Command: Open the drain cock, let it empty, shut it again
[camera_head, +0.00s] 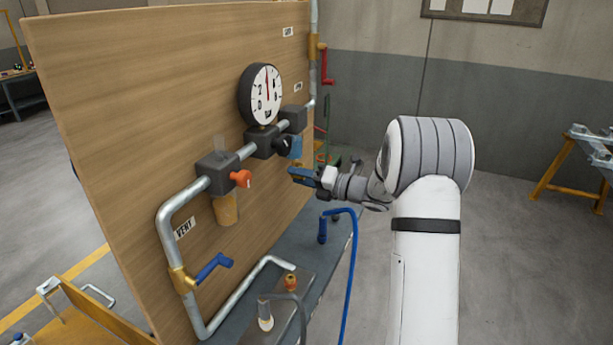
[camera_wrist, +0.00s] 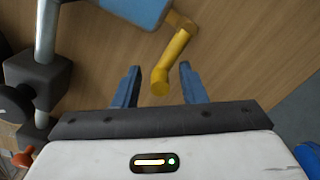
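In the wrist view a yellow lever (camera_wrist: 172,60), which looks like the drain cock's handle, hangs from a brass-coloured fitting (camera_wrist: 181,22) by the end of a blue bowl (camera_wrist: 140,8). My gripper (camera_wrist: 160,70) is open. Its two blue fingers stand on either side of the lever's free end, with a visible gap on each side. In the head view my gripper (camera_head: 301,175) is just below the blue bowl (camera_head: 295,148), in front of the wooden panel. The lever is hard to make out there. I cannot tell whether the cock is open or shut.
The panel (camera_head: 120,110) carries a round gauge (camera_head: 262,95), dark blocks, an orange knob (camera_head: 241,178), an amber bowl (camera_head: 226,209), a blue-handled valve (camera_head: 213,268) and a red lever (camera_head: 326,66). A blue hose (camera_head: 352,250) rises below my arm.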

